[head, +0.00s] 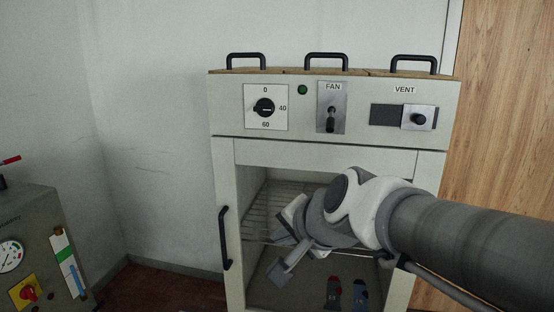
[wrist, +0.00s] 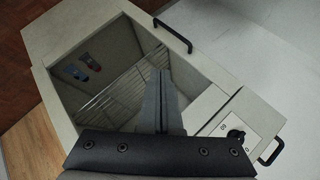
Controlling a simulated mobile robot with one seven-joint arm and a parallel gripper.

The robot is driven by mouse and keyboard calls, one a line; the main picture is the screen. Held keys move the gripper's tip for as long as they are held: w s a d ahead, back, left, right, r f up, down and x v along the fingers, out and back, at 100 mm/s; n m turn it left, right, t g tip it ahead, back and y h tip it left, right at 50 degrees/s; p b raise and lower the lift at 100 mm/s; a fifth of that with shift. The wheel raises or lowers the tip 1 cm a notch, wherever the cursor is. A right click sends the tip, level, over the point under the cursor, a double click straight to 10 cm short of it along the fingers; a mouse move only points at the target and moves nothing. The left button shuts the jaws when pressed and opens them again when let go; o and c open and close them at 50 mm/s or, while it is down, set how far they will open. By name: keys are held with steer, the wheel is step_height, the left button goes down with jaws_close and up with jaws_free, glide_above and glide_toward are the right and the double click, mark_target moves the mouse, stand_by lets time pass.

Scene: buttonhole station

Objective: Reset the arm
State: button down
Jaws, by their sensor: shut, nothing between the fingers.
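My gripper (head: 282,268) is in front of the cabinet's lower opening in the head view, with my arm reaching in from the right. In the wrist view its fingers (wrist: 161,88) are together and empty, pointing toward the cabinet front with the wire rack (wrist: 125,86) behind them. The pale cabinet (head: 226,170) stands upright against the wall. I cannot tell whether glass covers its front or whether the fingertips touch anything. My arm hides part of the cabinet's right side.
The cabinet panel carries a dial (head: 264,107), a FAN switch (head: 331,112) and a VENT slider (head: 417,118). A black vertical handle (head: 224,238) stands out at left. Red (head: 333,292) and blue (head: 360,294) items lie low inside. A gauge box (head: 35,245) stands at far left.

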steer(key=s+d+f+n+g+h, duration=0.2)
steer(key=s+d+f+n, duration=0.15)
steer(key=s+d, duration=0.4)
steer(key=s+d+f+n+g+h, duration=0.1)
steer(key=s+d+f+n+h, duration=0.2)
steer(key=s+d+n, duration=0.4)
step_height(320, 180, up, 18)
steer(key=a+m+p, duration=0.1)
steer(key=m+p, duration=0.1)
steer(key=p, duration=1.5)
steer(key=shift+s+a+m+y, duration=0.15)
steer(key=shift+s+m+y, duration=0.05)
steer(key=shift+m+y, duration=0.15)
steer(key=shift+f, duration=0.1)
